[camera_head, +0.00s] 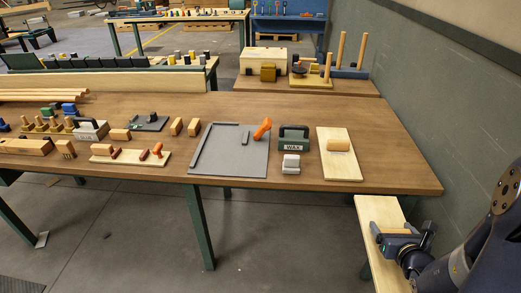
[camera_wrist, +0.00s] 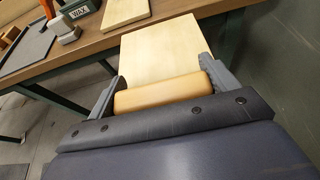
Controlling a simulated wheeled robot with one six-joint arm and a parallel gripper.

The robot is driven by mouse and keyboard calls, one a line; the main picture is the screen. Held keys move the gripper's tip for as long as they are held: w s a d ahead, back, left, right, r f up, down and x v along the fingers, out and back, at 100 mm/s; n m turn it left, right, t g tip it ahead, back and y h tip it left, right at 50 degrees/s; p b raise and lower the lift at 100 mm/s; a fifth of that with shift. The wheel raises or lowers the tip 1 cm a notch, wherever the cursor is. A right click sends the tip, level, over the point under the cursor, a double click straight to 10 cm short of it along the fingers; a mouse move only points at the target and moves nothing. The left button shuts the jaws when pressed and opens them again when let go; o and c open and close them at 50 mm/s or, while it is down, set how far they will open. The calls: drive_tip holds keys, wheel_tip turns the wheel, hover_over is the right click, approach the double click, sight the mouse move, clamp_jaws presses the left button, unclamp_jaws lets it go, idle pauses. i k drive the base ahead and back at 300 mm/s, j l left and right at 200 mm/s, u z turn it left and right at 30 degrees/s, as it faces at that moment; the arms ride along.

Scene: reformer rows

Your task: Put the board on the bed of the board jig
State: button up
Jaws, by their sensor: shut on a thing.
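My gripper (camera_wrist: 160,96) is shut on the tan handle block (camera_wrist: 155,99) of a pale wooden board (camera_wrist: 160,50). In the head view the held board (camera_head: 378,211) is at the lower right, off the table's front edge, with my gripper (camera_head: 394,236) over it. The board jig (camera_head: 226,163) is a flat grey plate on the table, with a raised fence along its left side, a small grey piece on its bed and an orange clamp handle (camera_head: 262,128) at its upper right. The jig is left of my gripper; its corner also shows in the wrist view (camera_wrist: 28,50).
A second pale board (camera_head: 338,170) with a block on it lies at the table's right. Between it and the jig stand a green WAX box (camera_head: 293,145) and a white-topped block (camera_head: 291,165). Several blocks and tools fill the left side. A green wall (camera_head: 430,95) bounds the right.

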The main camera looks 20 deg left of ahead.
sight(223, 148)
drive_tip(key=u, duration=2.75)
drive_tip(key=i+u, duration=0.1)
drive_tip(key=u, duration=0.3)
drive_tip(key=i+u, duration=0.15)
drive_tip(key=u, duration=0.25)
drive_tip(key=i+u, duration=0.1)
drive_tip(key=u, duration=0.3)
drive_tip(key=i+l, duration=0.2)
drive_tip(key=i, duration=0.25)
drive_tip(key=i+l, duration=0.2)
drive_tip(key=i, duration=0.2)
drive_tip(key=i+l, duration=0.2)
drive_tip(key=i, duration=0.25)
drive_tip(key=i+z, duration=0.3)
drive_tip(key=i+j+z, duration=0.25)
drive_tip(key=i+z, duration=0.1)
drive_tip(key=z, duration=2.85)
drive_tip(key=i+j+z, duration=0.1)
drive_tip(key=i+z, duration=0.2)
drive_tip(key=i, duration=0.15)
drive_tip(key=i+j+z, duration=0.3)
drive_tip(key=i+l, duration=0.05)
drive_tip(key=i, duration=0.1)
